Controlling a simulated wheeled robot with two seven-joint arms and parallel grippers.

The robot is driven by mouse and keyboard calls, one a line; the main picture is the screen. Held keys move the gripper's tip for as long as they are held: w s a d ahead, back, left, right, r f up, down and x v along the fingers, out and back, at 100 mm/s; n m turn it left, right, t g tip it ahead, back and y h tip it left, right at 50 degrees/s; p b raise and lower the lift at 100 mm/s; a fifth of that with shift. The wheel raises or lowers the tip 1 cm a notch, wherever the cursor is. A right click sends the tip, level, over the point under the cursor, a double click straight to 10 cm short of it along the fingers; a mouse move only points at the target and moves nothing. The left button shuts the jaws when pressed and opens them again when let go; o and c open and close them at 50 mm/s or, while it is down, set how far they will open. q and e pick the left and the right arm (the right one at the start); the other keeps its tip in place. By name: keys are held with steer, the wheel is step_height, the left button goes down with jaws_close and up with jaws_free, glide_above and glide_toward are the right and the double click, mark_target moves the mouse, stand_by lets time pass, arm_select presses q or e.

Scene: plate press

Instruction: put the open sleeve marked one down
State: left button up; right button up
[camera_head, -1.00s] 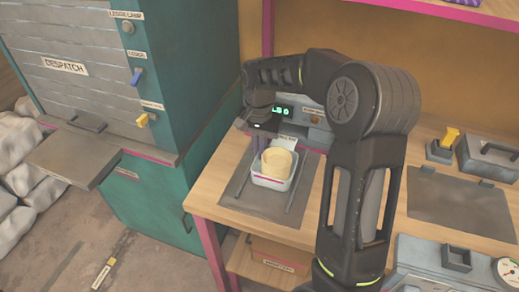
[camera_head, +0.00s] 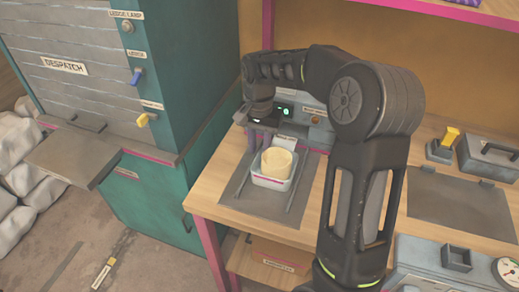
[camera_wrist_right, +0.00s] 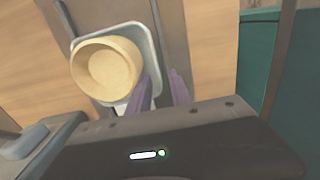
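A cream, round, open-topped sleeve (camera_head: 277,163) stands in a small white tray (camera_head: 272,184) on the grey mat at the table's left end. No mark on the sleeve is readable. In the right wrist view the sleeve (camera_wrist_right: 105,68) and tray (camera_wrist_right: 152,45) show from above. My right gripper (camera_head: 258,138) has purple fingers and points down behind the tray. My left gripper is out of view.
A scale-like device with a green display (camera_head: 285,111) stands behind the tray. The teal despatch cabinet (camera_head: 180,80) with a grey ledge (camera_head: 75,155) is at the left. A grey plate (camera_head: 460,205) and a gauge box (camera_head: 430,260) lie to the right of my arm.

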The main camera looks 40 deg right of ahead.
step_height(320, 180, up, 10)
steer(key=shift+r, duration=0.25)
stand_by(0.8)
